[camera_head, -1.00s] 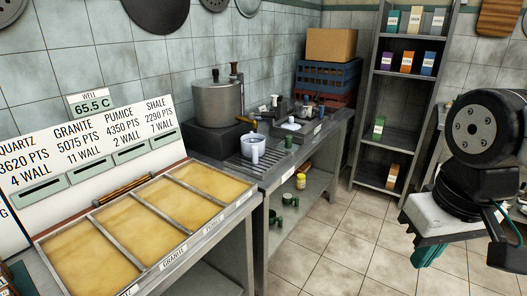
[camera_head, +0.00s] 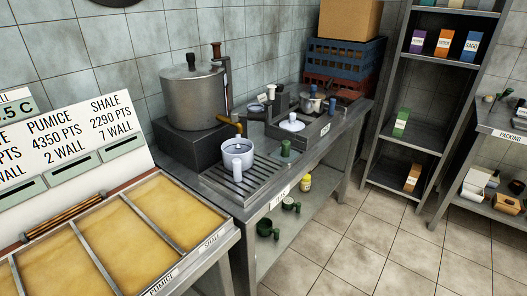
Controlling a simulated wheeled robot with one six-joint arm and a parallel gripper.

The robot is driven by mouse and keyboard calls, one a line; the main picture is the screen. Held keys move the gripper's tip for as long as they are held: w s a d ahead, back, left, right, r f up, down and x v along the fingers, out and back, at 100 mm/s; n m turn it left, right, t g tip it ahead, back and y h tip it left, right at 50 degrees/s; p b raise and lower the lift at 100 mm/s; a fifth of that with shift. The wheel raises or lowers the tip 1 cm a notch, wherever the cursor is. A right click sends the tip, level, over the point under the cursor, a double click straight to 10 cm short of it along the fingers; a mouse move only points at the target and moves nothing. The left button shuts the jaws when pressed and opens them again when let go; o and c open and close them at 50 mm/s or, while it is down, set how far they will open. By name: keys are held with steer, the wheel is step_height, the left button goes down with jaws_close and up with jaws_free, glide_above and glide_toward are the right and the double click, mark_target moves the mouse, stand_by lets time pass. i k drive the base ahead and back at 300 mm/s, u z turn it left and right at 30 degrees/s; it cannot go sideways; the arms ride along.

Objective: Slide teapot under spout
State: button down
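A large metal urn (camera_head: 198,98) stands on a dark block at the back of the metal counter. Its brass spout (camera_head: 231,121) points out to the right. An open white pot (camera_head: 238,158) with an upright pale handle on its near side stands on the slatted drip tray (camera_head: 238,194), close below and in front of the spout. I cannot tell whether the pot's mouth is exactly under the spout tip. A white lidded piece (camera_head: 291,123) sits farther right in a dark holder; I cannot tell whether it is a teapot. My gripper is out of view.
A short green cylinder (camera_head: 285,149) stands at the tray's right. Green cups (camera_head: 267,229) and a yellow jar (camera_head: 305,183) are on the shelf below. Yellow-filled wells (camera_head: 157,210) adjoin the counter at left. The tiled floor (camera_head: 350,250) at right is clear.

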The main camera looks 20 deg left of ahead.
mark_target(237, 153)
steer(key=u, duration=0.05)
steer(key=i, duration=0.65)
steer(key=u, duration=1.1)
steer(key=i, duration=0.55)
steer(key=u, duration=0.55)
